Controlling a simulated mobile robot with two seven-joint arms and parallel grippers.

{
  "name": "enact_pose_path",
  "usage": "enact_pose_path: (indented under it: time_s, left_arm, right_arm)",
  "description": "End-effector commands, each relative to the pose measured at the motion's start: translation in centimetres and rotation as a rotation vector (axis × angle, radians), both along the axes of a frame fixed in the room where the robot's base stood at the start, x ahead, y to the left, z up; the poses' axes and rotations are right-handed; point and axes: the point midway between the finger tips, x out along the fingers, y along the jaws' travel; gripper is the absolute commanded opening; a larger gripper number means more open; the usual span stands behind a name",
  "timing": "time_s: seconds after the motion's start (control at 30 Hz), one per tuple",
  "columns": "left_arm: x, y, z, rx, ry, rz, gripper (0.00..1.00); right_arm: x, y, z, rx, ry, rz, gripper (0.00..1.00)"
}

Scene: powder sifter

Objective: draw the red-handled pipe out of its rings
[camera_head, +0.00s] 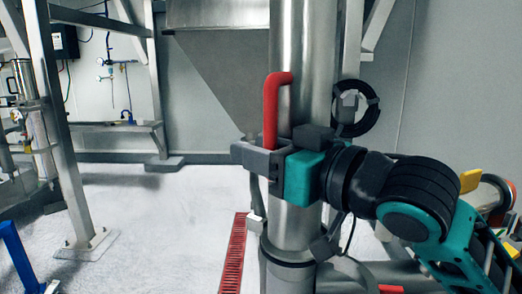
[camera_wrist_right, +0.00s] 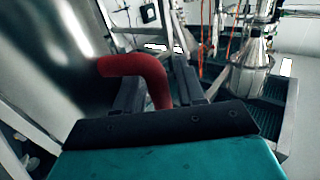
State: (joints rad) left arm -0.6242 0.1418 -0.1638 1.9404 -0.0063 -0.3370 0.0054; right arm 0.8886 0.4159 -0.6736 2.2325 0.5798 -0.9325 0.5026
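The pipe's red handle (camera_head: 271,108) stands upright in front of a large steel tube, its top bent over to the right toward the tube. My right gripper (camera_head: 258,158) reaches in from the right, at the handle's lower part. In the right wrist view the bent red handle (camera_wrist_right: 140,66) passes down between the two dark fingers of my right gripper (camera_wrist_right: 160,92), which appear closed against both sides. The handle's lower end, the rest of the pipe and its rings are hidden by the gripper or cannot be made out. My left gripper is not in view.
The steel tube (camera_head: 305,70) stands right behind the handle, with a hopper (camera_head: 225,75) to its left. A black coil (camera_head: 372,108) hangs on its right side. A steel frame leg (camera_head: 68,160) stands at the left. The pale floor (camera_head: 150,220) between has open room.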

Motion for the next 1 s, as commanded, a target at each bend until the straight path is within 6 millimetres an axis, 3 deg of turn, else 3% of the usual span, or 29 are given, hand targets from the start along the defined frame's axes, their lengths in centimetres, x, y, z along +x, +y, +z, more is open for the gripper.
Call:
enact_pose_path:
  time_s: [0.4,1.0]
  left_arm:
    - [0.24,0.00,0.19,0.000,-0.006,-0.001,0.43]
    - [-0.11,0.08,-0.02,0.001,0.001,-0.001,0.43]
  right_arm:
    - [0.00,-0.04,0.03,0.001,-0.001,-0.001,0.00]
    - [0.01,-0.07,0.11,0.002,-0.003,-0.001,0.00]
